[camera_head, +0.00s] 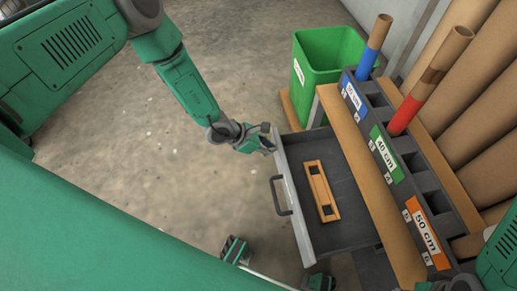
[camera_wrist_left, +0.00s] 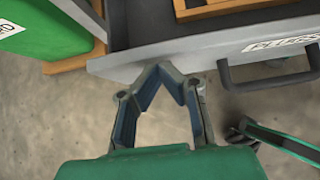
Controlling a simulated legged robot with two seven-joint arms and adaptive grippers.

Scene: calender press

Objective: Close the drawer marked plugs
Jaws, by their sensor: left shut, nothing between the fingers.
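The grey drawer (camera_head: 338,232) stands pulled out from under a wooden-topped bench in the head view. Its front panel (camera_wrist_left: 200,52) carries a white label reading PLUGS (camera_wrist_left: 282,40) and a dark bar handle (camera_wrist_left: 270,82) in the left wrist view. The handle (camera_head: 278,196) also shows in the head view. My left gripper (camera_head: 268,142) is at the far front corner of the drawer, beyond the handle. In the left wrist view its fingertips (camera_wrist_left: 165,68) meet, empty, over the lower edge of the front panel; I cannot tell if they touch it. My right gripper does not show.
A wooden piece with square holes (camera_head: 322,190) lies in the drawer. A green bin (camera_head: 318,75) stands beyond it. The rack (camera_head: 415,165) above holds tubes, with labels 40 cm and 50 cm. Large brown rolls stand at right. Floor before the drawer is mostly clear.

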